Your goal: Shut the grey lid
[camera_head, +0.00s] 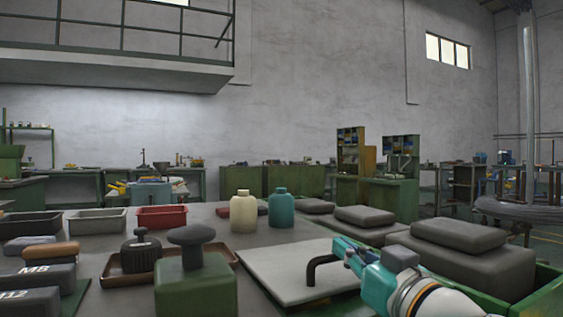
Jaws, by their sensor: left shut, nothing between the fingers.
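The grey lid (272,264) looks like a light grey flat panel, in the middle foreground of the head view. It lies roughly level; I cannot tell whether it is fully shut. A dark bent handle (311,268) stands up at its right part. My arm hides the lid's right front part.
A green block with a dark knob (192,235) stands left of the lid. A cream bottle (244,212) and a teal bottle (281,209) stand behind it. Dark grey padded blocks (458,252) crowd the right. A red tray (161,217) sits at the back left.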

